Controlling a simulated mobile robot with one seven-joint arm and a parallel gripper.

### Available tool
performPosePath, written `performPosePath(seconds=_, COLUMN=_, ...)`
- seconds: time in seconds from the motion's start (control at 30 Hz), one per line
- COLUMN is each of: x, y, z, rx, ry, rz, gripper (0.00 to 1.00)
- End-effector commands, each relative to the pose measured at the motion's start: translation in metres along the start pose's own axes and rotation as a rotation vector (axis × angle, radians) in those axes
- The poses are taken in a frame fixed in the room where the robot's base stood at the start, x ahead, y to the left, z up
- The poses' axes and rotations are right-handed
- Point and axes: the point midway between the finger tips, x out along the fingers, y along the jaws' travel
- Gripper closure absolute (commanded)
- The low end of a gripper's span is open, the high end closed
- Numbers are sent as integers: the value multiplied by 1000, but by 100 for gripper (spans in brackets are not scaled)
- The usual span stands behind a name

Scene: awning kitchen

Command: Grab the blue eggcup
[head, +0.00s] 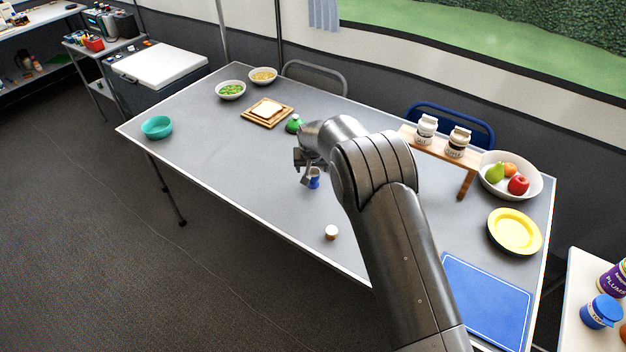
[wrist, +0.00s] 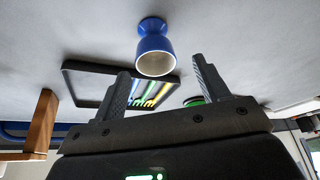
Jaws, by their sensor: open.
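The blue eggcup (head: 314,182) stands on the grey table (head: 232,160), left of my arm and partly hidden by my gripper in the head view. In the wrist view the eggcup (wrist: 154,48) shows a blue outside and a white inside, with its open rim toward my gripper. My gripper (wrist: 161,75) is open and empty in the wrist view. Its two fingers lie to either side of the eggcup in the picture, with the cup just beyond the fingertips. In the head view my gripper (head: 307,168) is close to the eggcup; contact cannot be told.
In the wrist view, a black-framed tray with coloured strips (wrist: 88,68) and a green object (wrist: 194,101) are close by. A white-topped small item (head: 331,232) stands nearer the table's front edge. A bread board (head: 249,119) lies behind.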

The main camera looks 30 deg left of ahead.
Motion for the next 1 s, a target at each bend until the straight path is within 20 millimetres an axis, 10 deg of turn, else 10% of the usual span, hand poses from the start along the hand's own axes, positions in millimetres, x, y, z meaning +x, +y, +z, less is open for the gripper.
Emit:
performPosePath(seconds=0.77, x=56, y=3, z=7, rx=1, ry=1, rz=0, gripper=32)
performPosePath(seconds=1.0, x=56, y=3, z=7, rx=1, ry=0, rz=0, gripper=49)
